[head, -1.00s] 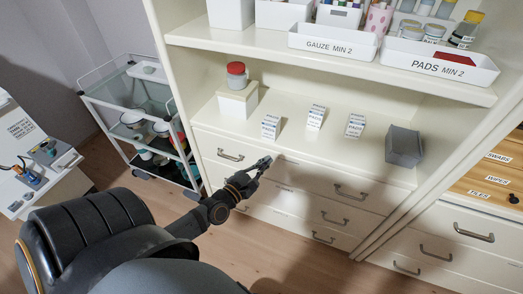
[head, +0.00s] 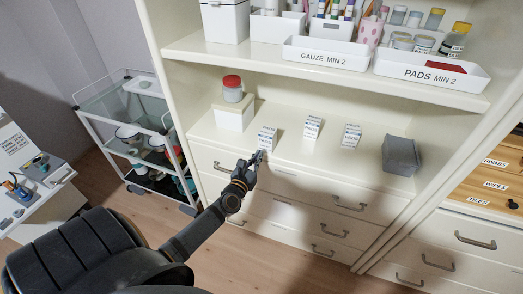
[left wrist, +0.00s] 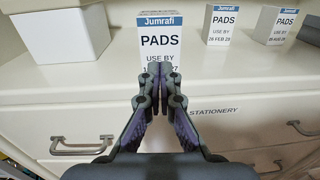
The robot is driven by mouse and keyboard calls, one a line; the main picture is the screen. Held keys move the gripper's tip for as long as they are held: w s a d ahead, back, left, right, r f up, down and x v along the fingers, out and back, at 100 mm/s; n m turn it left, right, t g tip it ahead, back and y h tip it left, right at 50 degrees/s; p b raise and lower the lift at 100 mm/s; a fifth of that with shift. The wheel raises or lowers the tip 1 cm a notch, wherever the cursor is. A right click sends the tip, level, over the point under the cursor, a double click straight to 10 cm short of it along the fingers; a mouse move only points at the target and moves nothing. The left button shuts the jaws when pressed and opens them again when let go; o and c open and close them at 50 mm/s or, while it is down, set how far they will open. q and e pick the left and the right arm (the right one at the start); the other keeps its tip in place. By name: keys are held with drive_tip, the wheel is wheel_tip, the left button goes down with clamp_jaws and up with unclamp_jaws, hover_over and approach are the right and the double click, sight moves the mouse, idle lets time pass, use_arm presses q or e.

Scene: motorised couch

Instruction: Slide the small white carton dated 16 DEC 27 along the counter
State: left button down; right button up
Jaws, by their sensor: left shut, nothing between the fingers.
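A small white carton (head: 266,138) with a blue band stands upright near the counter's front edge, leftmost of three alike. In the left wrist view this carton (left wrist: 161,38) reads PADS, USE BY, with a date beginning 1 and ending 27; my fingers hide the middle. My left gripper (head: 258,157) is shut and empty, its fingertips (left wrist: 160,68) in front of the carton's lower face. I cannot tell whether they touch it. The counter (head: 290,147) is the cream shelf above the drawers. My right gripper is not in view.
Two similar cartons (head: 312,127) (head: 351,135) stand to the right, then a dark grey box (head: 401,155). A white box (head: 234,115) with a red-lidded jar (head: 232,88) stands to the left. An upper shelf with labelled trays overhangs. Counter between cartons is clear.

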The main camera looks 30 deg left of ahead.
sight(265, 146)
use_arm(q)
drive_tip(key=shift+w+a, duration=0.2)
drive_tip(key=shift+w, duration=0.75)
drive_tip(key=shift+w+a, duration=0.15)
drive_tip(key=shift+w, duration=0.75)
drive_tip(key=shift+w+a+b, duration=0.1)
drive_tip(key=shift+w+b, duration=0.35)
drive_tip(key=shift+w, duration=0.65)
drive_tip(key=shift+s, duration=0.1)
